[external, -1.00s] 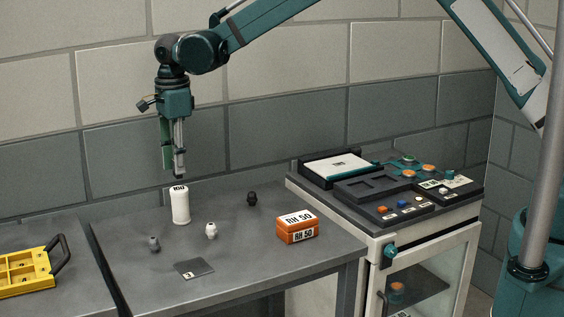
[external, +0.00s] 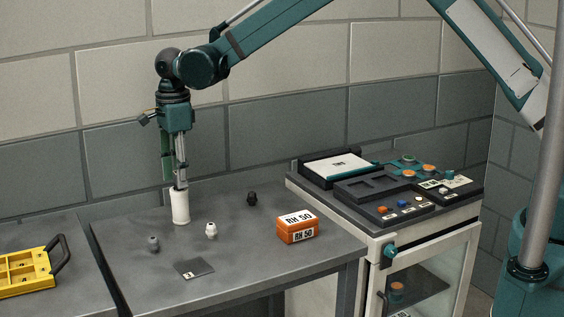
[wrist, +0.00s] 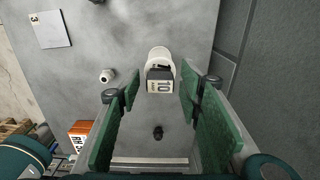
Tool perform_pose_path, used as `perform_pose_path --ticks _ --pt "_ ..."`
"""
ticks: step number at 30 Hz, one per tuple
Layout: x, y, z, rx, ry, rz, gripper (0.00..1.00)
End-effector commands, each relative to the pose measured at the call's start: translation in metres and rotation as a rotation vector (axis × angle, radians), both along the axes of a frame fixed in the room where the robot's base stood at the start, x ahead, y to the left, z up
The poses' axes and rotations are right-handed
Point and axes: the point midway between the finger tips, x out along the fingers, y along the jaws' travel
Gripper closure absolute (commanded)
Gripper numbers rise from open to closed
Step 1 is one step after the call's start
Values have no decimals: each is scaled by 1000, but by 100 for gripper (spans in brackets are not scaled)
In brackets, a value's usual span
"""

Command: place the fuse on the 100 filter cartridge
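The filter cartridge (external: 181,208) is a white upright cylinder on the grey bench. It also shows in the wrist view (wrist: 159,54). A dark block with a pale face marked "10" (wrist: 160,82) shows at its top; I cannot tell whether this is the separate fuse or part of the cartridge. My gripper (wrist: 160,92) is directly above the cartridge, with its green fingers apart on either side of the block and visible gaps at both sides. In the external view my gripper (external: 178,188) covers the cartridge's top.
Grey (external: 153,243), white (external: 211,230) and dark (external: 252,198) small knobbed pieces stand nearby. An orange "RH 50" box (external: 297,234) and a flat grey plate (external: 194,268) lie to the right and front. A yellow tray (external: 25,290) is far left; a cabinet (external: 430,222) stands right.

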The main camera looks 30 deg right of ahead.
Motion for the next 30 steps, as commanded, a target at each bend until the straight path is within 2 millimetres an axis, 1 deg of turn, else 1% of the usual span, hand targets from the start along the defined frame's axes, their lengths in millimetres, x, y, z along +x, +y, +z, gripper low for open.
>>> perform_pose_path --ticks 11,16,20,23,30 --pt "0 0 2 0 0 0 64" --pt "0 0 10 0 0 0 64" --pt "0 0 24 0 0 0 64" --pt "0 0 38 0 0 0 64" --pt "0 0 78 0 0 0 64"
